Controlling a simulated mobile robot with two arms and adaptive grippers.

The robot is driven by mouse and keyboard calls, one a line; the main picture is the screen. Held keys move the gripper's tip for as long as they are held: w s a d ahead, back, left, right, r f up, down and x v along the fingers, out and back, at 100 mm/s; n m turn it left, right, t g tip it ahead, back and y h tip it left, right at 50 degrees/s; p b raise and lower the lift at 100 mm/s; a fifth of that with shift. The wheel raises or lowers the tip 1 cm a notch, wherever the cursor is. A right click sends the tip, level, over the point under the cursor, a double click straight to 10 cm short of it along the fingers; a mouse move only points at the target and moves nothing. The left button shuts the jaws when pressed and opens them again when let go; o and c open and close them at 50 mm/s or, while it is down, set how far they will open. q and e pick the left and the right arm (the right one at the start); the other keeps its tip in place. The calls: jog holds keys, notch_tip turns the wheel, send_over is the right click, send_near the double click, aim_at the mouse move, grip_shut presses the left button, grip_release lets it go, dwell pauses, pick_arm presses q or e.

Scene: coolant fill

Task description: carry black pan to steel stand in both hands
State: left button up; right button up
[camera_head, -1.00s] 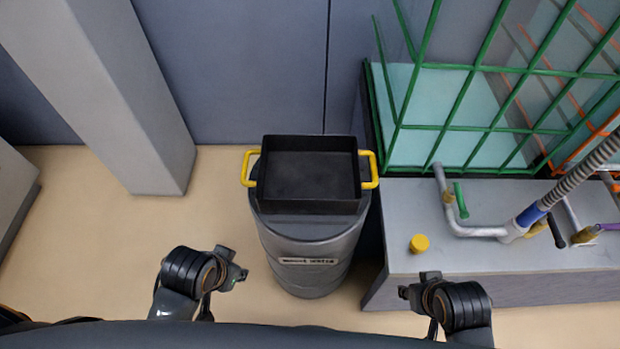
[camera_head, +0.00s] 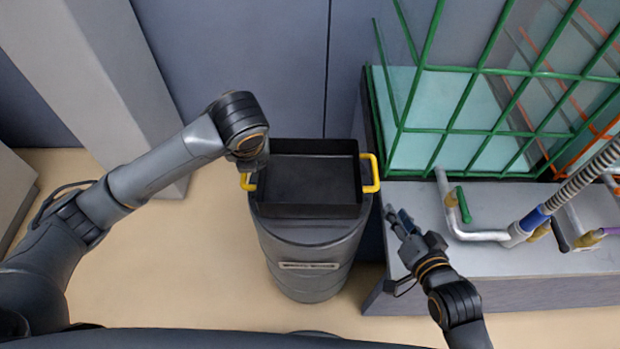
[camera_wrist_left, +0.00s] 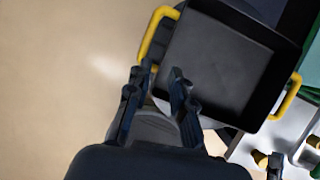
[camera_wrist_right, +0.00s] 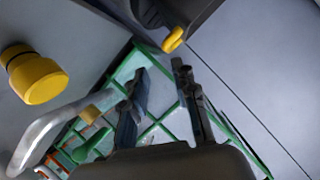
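The black pan (camera_head: 310,180) sits level on top of a grey drum (camera_head: 310,255), with yellow handles left and right. My left gripper is over the left handle (camera_head: 247,181), its fingers hidden by the wrist in the head view. In the left wrist view my left gripper (camera_wrist_left: 157,78) is open, its fingertips near the yellow handle (camera_wrist_left: 153,38). My right gripper (camera_head: 397,214) is open and empty, below and right of the right handle (camera_head: 371,174). In the right wrist view my right gripper (camera_wrist_right: 160,70) shows parted fingers. I cannot identify a steel stand.
A grey bench (camera_head: 480,262) stands right of the drum, with a green cage (camera_head: 470,130), a pipe (camera_head: 475,234) and a hose (camera_head: 580,180). A yellow cap (camera_wrist_right: 35,75) shows in the right wrist view. A grey pillar (camera_head: 100,80) stands left; the front floor is clear.

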aim_at(379, 182)
pick_arm(q)
jog(key=shift+w+a+r+m+y, duration=0.3)
jog(key=shift+w+a+r+m, duration=0.35)
jog(key=shift+a+m, duration=0.15)
pick_arm(e)
jog(key=shift+w+a+r+t, duration=0.1)
jog(key=shift+w+r+t, duration=0.2)
jog(key=shift+t, duration=0.1)
